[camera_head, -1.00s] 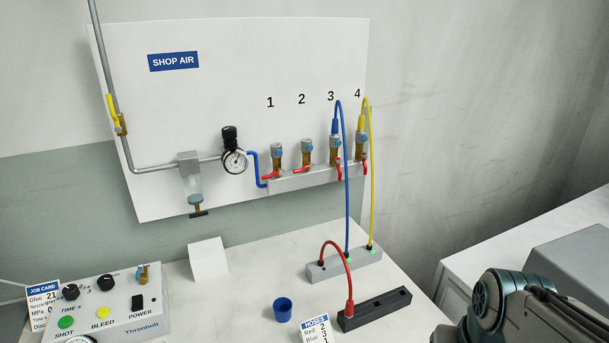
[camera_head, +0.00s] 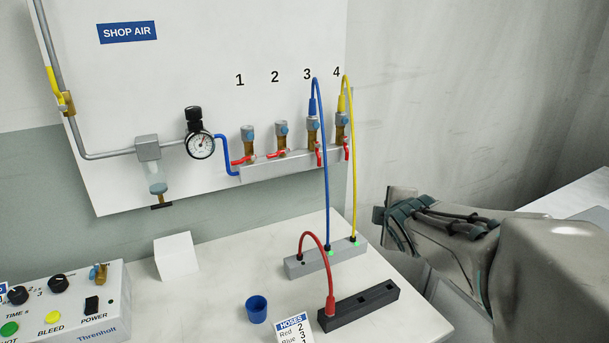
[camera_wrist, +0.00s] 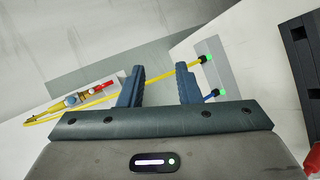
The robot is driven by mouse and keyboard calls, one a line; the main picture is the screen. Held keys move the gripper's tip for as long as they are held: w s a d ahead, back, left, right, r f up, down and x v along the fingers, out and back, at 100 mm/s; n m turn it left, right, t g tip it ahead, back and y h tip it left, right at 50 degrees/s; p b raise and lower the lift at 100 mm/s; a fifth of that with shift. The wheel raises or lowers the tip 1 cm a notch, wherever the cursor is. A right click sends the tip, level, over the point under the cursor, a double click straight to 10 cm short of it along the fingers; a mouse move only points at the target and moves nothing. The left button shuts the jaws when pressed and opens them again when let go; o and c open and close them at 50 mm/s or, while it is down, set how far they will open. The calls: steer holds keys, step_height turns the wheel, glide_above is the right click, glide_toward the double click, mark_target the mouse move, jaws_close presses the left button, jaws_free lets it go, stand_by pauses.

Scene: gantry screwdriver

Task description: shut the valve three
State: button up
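Valve three is the brass valve (camera_head: 312,135) under the number 3 on the manifold (camera_head: 275,170). Its red handle (camera_head: 319,154) points downward, and a blue hose (camera_head: 327,170) rises from its top and loops down to the bench. Valve four (camera_head: 341,130), just right of it, has a yellow hose (camera_head: 353,170) and a downward red handle. In the wrist view my gripper (camera_wrist: 160,86) is open and empty, with the yellow hose (camera_wrist: 155,79) crossing behind its fingers. A red valve handle (camera_wrist: 97,86) shows left of the fingers; which valve it belongs to is unclear.
Valves one (camera_head: 247,142) and two (camera_head: 281,138) have handles lying sideways. A grey hose block (camera_head: 305,265), a black block (camera_head: 358,307) with a red hose, a blue cup (camera_head: 256,310) and a white cube (camera_head: 176,257) stand on the bench.

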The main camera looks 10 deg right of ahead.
mark_target(320, 165)
steer(key=w+a+r+n+t+y+b, duration=0.1)
steer(key=w+a+n+y+b, duration=0.1)
steer(key=n, duration=0.7)
steer(key=w+a+r+n+t+y+b, duration=0.1)
steer(key=w+a+n+y, duration=0.3)
steer(key=w+n, duration=0.5)
steer(key=w+a+n+t+y+b, duration=0.2)
steer(key=w+a+n+y+b, duration=0.2)
steer(key=n, duration=0.5)
steer(key=shift+w+a+r+n+y, duration=0.1)
steer(key=shift+w+r+n+y, duration=0.1)
steer(key=shift+w+y, duration=0.3)
steer(key=shift+w+r+n+y, duration=0.1)
steer(key=shift+w+r+y, duration=0.15)
steer(key=shift+w, duration=0.3)
jaws_close()
